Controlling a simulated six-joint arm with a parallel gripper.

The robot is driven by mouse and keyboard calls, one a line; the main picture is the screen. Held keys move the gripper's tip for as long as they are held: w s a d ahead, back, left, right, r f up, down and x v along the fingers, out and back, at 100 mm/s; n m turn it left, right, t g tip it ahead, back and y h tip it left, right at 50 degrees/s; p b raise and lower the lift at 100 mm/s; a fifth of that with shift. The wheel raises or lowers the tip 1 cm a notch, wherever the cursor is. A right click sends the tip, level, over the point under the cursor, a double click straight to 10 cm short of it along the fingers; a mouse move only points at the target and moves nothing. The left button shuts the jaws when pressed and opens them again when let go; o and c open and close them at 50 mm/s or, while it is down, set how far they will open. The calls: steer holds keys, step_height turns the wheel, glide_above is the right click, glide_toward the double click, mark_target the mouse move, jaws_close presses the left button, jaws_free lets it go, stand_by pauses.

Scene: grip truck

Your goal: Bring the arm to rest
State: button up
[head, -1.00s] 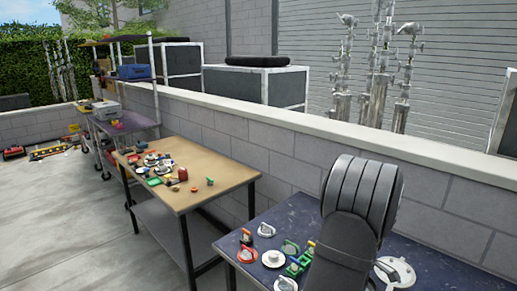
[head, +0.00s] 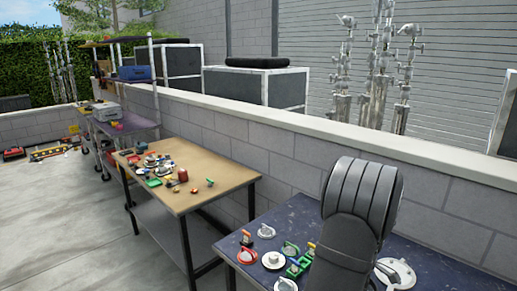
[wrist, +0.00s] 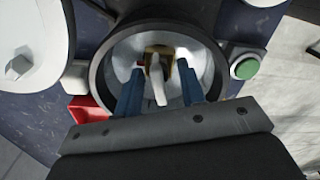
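My arm (head: 358,215) stands over the dark blue table at the lower right of the head view. It hides my gripper there. In the wrist view my gripper's (wrist: 159,92) two blue fingers are apart. They point into a round, dark-rimmed bowl-like thing (wrist: 96,75) with a pale shiny inside. A small gold and white piece (wrist: 157,72) shows between the fingers, with gaps on both sides. I cannot tell how deep the fingers reach.
The dark table (head: 300,215) holds several suction-cup-like tools, including a white disc (head: 396,273) by my arm. A red block (wrist: 88,109) and a green-topped piece (wrist: 244,68) flank the bowl. A wooden table (head: 215,172) stands left. A block wall (head: 290,150) runs behind.

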steer(key=m, duration=0.4)
steer(key=shift+r, duration=0.15)
steer(key=m, duration=0.7)
steer(key=shift+m, duration=0.4)
steer(key=m, duration=0.3)
steer(key=shift+m, duration=0.3)
steer(key=shift+r, duration=1.3)
steer(key=shift+o, duration=0.2)
